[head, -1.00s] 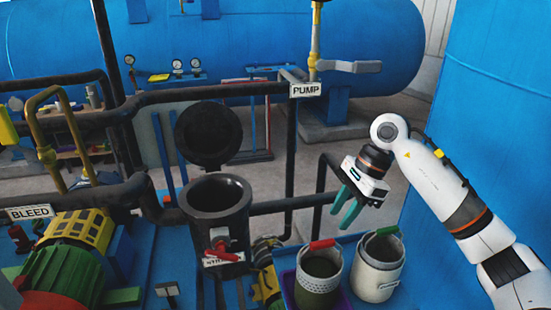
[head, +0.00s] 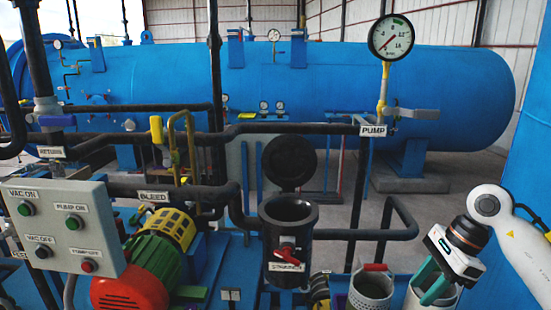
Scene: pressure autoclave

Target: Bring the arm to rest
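My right arm (head: 527,250) comes in from the right edge. Its gripper (head: 432,284) has teal fingers that point down and left, with a gap between them and nothing seen held. The fingers overlap the pale right basket (head: 450,299) in the picture; I cannot tell whether they touch it. My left arm and gripper are not in view.
The left basket (head: 369,300) has a red handle grip. The black strainer pot (head: 288,243) stands with its lid (head: 289,163) raised. A control panel (head: 62,232), a red-green-yellow pump (head: 145,262) and dark pipes fill the left. A blue tank (head: 330,85) lies behind.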

